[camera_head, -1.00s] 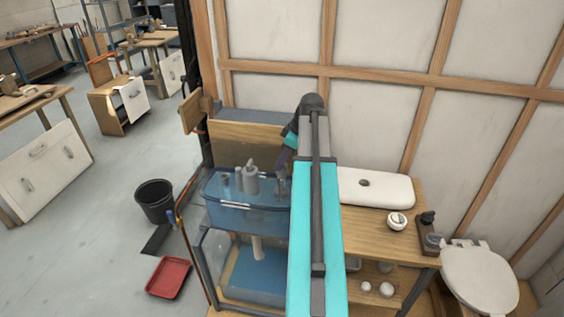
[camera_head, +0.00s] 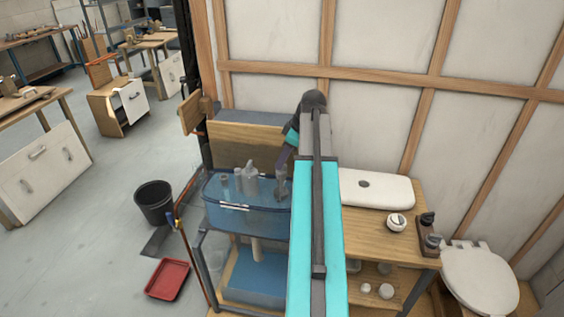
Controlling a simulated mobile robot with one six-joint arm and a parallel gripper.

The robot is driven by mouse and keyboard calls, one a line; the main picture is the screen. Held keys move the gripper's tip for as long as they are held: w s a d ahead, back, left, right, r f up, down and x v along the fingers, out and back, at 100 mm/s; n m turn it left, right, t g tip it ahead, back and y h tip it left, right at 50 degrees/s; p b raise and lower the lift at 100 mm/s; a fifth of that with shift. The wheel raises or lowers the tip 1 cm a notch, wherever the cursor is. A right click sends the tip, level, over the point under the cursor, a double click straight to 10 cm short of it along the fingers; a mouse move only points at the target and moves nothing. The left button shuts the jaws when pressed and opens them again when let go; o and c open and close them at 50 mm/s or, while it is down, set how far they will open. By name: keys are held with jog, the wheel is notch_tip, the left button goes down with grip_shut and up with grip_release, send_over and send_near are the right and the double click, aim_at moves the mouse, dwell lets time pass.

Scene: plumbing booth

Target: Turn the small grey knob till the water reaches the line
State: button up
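A clear blue-tinted tank (camera_head: 222,218) stands on a frame left of my arm. A short white double mark (camera_head: 234,207) shows on its front, perhaps the line. Pale grey upright fittings (camera_head: 250,180) stand inside the tank. I cannot pick out the small grey knob for sure; it is too small or hidden. My gripper (camera_head: 281,182) is at the tank's right end, pointing down beside the grey fittings. It is small, dim and partly behind my arm, so its fingers and any contact cannot be made out. The water level is hard to read.
A wooden counter (camera_head: 411,241) with a white basin (camera_head: 378,190) lies right of my arm. A toilet (camera_head: 478,278) stands at far right. A black bucket (camera_head: 155,202) and red tray (camera_head: 168,279) are on the floor at left. A panelled wall (camera_head: 380,125) closes the back.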

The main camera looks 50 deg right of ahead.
jog(key=b+v, duration=0.2)
jog(key=v, duration=1)
jog(key=shift+r, duration=0.3)
jog(key=shift+d, duration=0.1)
